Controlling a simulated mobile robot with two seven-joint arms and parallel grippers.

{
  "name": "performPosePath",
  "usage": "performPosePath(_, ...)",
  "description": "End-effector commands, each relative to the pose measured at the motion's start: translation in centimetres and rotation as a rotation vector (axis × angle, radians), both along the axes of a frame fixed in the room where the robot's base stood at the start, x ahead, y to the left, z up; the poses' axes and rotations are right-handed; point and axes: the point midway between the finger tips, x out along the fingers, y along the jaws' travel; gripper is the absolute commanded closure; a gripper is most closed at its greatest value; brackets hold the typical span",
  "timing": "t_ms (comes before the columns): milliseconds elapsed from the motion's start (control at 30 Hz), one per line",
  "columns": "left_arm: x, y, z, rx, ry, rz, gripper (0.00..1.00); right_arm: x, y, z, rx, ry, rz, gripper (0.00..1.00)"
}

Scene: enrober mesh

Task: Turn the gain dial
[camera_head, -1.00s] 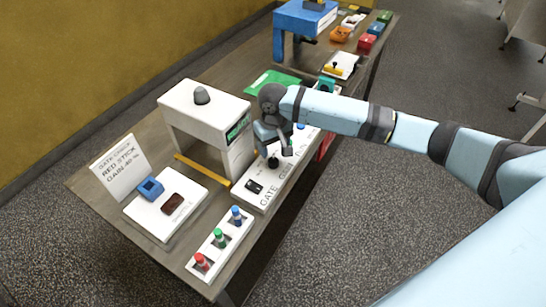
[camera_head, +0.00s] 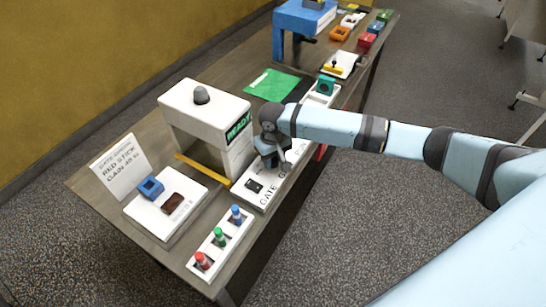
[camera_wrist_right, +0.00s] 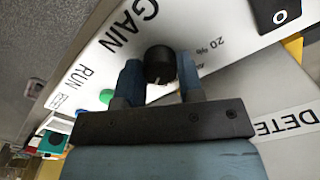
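The gain dial (camera_wrist_right: 159,65) is a round black knob with a white mark on a white panel. The word GAIN is printed beside it, with "20 %" on its other side. My right gripper (camera_wrist_right: 159,78) has one blue-grey finger on each side of the dial, with no clear gap, and looks shut on it. In the head view, my right gripper (camera_head: 272,160) stands over the white control panel (camera_head: 250,196) and hides the dial. A white sign (camera_head: 120,165) reads RED STICK and a GAIN percentage, too blurred to read surely. My left gripper is not in view.
A white gate machine (camera_head: 205,105) with a green READY display stands behind the panel. A rack (camera_head: 220,243) of red, green and blue sticks is at the front. A white tray (camera_head: 165,222) holds a blue piece and a brown piece. A green sheet (camera_head: 272,85) lies farther back.

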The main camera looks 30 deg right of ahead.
Motion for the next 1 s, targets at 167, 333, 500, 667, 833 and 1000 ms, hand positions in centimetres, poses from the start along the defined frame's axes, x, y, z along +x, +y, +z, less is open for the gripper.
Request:
performPosePath(167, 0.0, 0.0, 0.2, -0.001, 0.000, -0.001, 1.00, 0.0, 0.0, 0.1, 0.000, 0.000, 0.011, 0.89)
performPosePath(333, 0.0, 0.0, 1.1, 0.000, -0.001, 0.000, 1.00, 0.0, 0.0, 0.3, 0.000, 0.001, 0.064, 0.89)
performPosePath(500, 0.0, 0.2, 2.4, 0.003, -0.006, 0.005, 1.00, 0.0, 0.0, 0.4, 0.001, 0.002, 0.170, 0.89)
performPosePath(667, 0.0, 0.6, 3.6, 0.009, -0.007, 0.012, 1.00, 0.0, 0.0, 0.4, 0.001, 0.002, 0.299, 0.89)
performPosePath(833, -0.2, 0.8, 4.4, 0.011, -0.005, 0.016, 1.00, 0.0, 0.0, 0.3, 0.000, 0.002, 0.433, 0.89)
performPosePath(1000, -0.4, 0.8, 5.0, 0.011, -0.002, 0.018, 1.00, 0.0, 0.0, 0.2, 0.001, 0.001, 0.548, 0.89)
